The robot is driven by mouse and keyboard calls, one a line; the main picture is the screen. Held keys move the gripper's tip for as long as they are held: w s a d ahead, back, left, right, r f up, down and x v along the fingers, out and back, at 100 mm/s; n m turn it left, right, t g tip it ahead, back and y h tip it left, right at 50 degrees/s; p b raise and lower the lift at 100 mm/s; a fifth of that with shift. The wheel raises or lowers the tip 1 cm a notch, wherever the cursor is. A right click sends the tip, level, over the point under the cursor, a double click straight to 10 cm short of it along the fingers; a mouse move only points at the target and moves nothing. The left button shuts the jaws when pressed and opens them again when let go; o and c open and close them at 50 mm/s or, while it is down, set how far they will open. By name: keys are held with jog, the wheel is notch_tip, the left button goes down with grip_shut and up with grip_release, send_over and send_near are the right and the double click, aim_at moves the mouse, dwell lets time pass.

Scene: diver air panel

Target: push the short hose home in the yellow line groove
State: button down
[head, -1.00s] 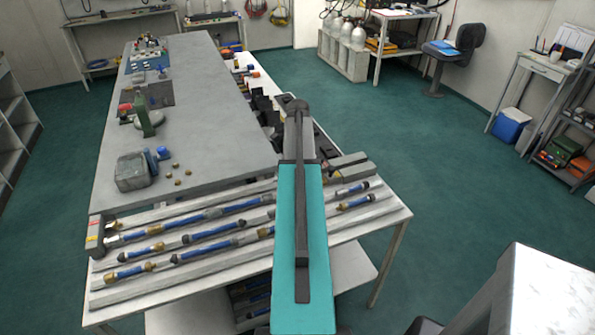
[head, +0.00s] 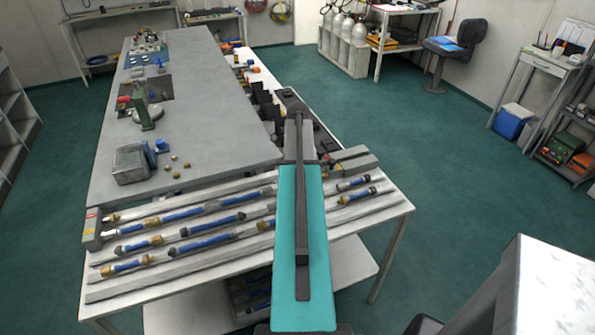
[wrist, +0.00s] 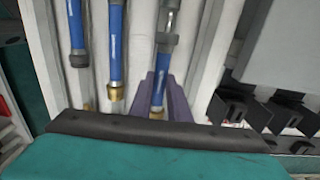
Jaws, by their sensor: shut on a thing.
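In the wrist view, my gripper (wrist: 163,98) has two purple-grey fingers closed around a short blue hose (wrist: 162,84). The hose has a dark collar at its far end and a brass fitting at its near end, partly behind the dark wrist edge. It lies along a pale groove; I cannot tell whether it is fully seated. In the head view my teal arm hides the gripper and this hose. A grey end block (head: 91,229) with coloured labels stands at the left end of the grooved rack (head: 250,262). Which groove is the yellow line is not clear.
Other blue hoses (wrist: 116,45) lie in the neighbouring grooves to the left in the wrist view. Black clips (wrist: 270,112) line the right side.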

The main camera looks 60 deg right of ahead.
jog(key=shift+f+b, duration=0.55)
jog(key=shift+f, duration=0.95)
jog(key=shift+w+a, duration=1)
jog(key=shift+a, duration=0.3)
dwell(0.8)
jog(key=c, duration=1.6)
grip_release()
jog(key=shift+r+b, duration=1.35)
jog(key=shift+r, duration=5.5)
